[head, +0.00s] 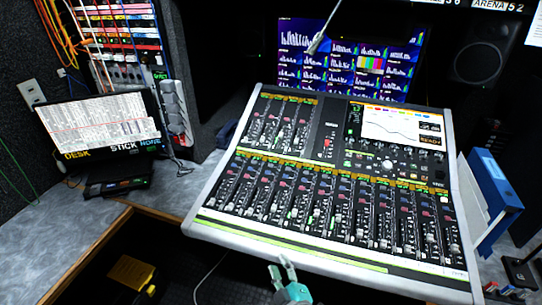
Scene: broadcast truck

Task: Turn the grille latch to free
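My gripper (279,264) is at the bottom centre, in front of the near edge of the mixing console. Its two pale green fingers stand a little apart, with nothing seen between them. I cannot make out a grille latch anywhere in this view. A dark round speaker-like grille (478,60) is on the wall at the upper right, far from my gripper. No latch can be told on it.
A large mixing console (330,258) fills the middle, with screens (345,55) behind it. A monitor (100,125) stands on the left desk (60,235). A blue binder (492,190) is at the right. A yellow box (132,272) lies low at the left.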

